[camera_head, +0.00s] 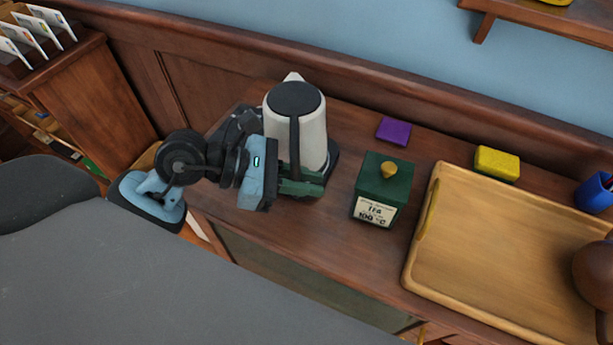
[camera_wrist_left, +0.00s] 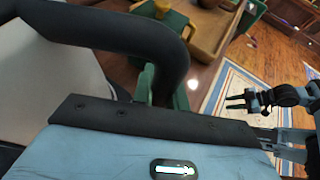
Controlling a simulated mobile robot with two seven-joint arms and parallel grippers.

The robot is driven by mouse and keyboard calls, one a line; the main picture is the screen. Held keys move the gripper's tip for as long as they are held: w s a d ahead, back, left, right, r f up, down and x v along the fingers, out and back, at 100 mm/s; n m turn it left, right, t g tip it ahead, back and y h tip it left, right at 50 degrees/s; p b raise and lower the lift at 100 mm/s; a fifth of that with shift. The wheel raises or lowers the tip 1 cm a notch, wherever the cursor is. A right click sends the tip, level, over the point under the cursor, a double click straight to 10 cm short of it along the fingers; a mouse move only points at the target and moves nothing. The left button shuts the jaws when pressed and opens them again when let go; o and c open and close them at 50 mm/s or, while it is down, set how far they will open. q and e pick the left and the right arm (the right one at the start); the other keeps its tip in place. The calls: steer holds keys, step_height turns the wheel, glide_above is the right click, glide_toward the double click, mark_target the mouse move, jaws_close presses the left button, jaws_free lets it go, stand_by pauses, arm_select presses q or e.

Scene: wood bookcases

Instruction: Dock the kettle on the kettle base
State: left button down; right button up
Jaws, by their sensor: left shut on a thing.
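The kettle (camera_head: 312,125) is off-white with a dark lid and a dark handle, and it stands upright near the back left of the wooden top. Its handle (camera_wrist_left: 172,45) shows large in the left wrist view. My left gripper (camera_head: 298,182) is shut on the handle's lower part, on the near side of the kettle. A dark edge of the kettle base (camera_head: 333,159) shows at the kettle's lower right. The kettle hides most of the base, and I cannot tell whether it is fully seated. My right gripper (camera_wrist_left: 230,101) is open and empty in the left wrist view.
A green tea box (camera_head: 382,188) with a gold knob stands right of the kettle. A purple block (camera_head: 394,131) and a yellow sponge (camera_head: 497,163) lie behind. A wooden tray (camera_head: 480,250) fills the right, with a brown teapot (camera_head: 597,268) and blue cup (camera_head: 594,193) nearby.

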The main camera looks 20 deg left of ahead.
arm_select(q)
steer(key=c, duration=1.7)
jaws_free()
steer(key=shift+f, duration=0.1)
steer(key=shift+a, duration=0.1)
steer(key=v, duration=1.1)
